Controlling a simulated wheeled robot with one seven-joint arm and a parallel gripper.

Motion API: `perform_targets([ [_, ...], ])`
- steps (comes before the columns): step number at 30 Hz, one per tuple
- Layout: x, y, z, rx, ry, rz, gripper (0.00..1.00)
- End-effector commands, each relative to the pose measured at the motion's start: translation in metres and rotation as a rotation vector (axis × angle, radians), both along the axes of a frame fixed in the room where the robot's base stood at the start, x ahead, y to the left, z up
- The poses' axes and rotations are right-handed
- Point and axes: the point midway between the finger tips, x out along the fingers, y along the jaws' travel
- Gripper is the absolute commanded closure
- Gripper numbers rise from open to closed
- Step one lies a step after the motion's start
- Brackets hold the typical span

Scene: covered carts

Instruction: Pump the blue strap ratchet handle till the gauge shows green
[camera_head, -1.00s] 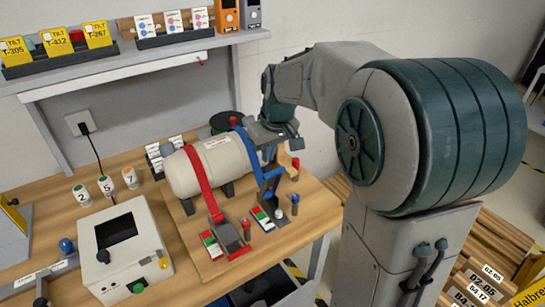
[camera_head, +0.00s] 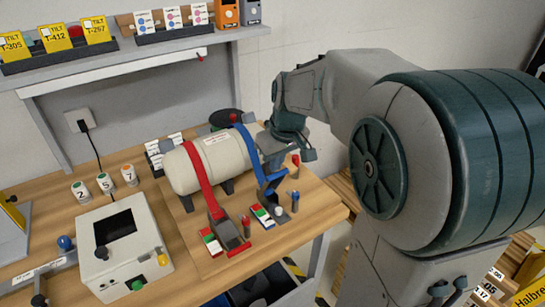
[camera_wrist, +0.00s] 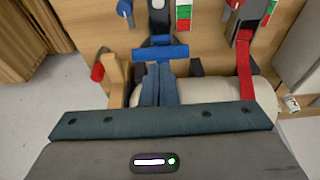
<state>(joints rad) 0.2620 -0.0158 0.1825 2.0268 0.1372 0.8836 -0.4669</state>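A blue strap (camera_head: 246,140) runs over the right part of a pale cylinder (camera_head: 222,158) on the bench. Its ratchet stands at the cylinder's front right, with a blue crossbar handle that shows clearly in the wrist view (camera_wrist: 160,53). A red, white and green gauge (camera_head: 262,215) lies beside the ratchet; its reading is too small to make out. My gripper (camera_head: 290,156) is just right of the cylinder, above and behind the ratchet. In the wrist view the handle lies ahead of my gripper's palm, with a visible gap. My fingertips are not clearly distinguishable.
A red strap (camera_head: 199,178) with its own ratchet (camera_head: 231,234) and gauge (camera_head: 211,241) is left of the blue one. A white console (camera_head: 122,250) occupies the bench's left front. A shelf (camera_head: 120,68) overhangs the back.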

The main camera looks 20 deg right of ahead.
Motion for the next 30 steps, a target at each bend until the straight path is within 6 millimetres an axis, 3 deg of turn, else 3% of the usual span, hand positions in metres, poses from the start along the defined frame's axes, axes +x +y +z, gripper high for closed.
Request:
perform_targets([
  [8,0.002,0.001,0.002,0.000,0.000,0.001,1.00],
  [17,0.024,0.007,0.033,0.000,0.001,-0.006,1.00],
  [24,0.000,0.002,0.081,-0.002,-0.005,-0.001,1.00],
  [30,-0.012,0.000,0.107,0.000,-0.001,0.002,1.00],
])
